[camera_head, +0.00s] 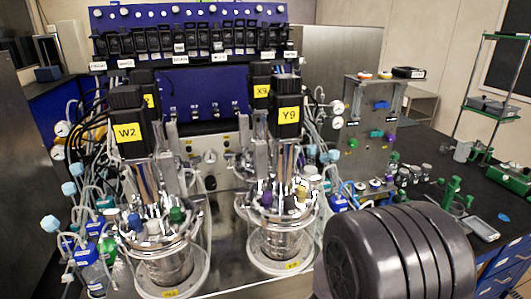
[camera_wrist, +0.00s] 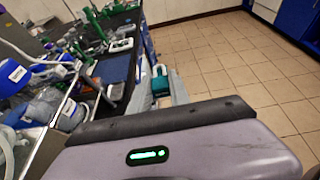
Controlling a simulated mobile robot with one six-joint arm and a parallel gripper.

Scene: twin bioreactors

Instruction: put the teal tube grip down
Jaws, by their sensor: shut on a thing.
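The teal tube grip (camera_wrist: 161,85) shows in the wrist view, just beyond the dark edge of my wrist housing. My gripper (camera_wrist: 161,80) is shut on it, with a pale grey finger on each side. The grip is held out past the edge of the black bench, with tiled floor behind it in the picture. Its lower part is hidden by the wrist housing. In the head view I cannot make out the gripper or the grip; my own dark arm fills the lower right.
Two glass bioreactor vessels, left (camera_head: 165,262) and right (camera_head: 282,242), stand with tubing and motors marked W2 and Y9. The black bench (camera_head: 440,160) holds green clamps and a small grey device (camera_head: 480,228). In the wrist view, blue-capped bottles (camera_wrist: 18,75) crowd the left; the floor (camera_wrist: 235,75) is clear.

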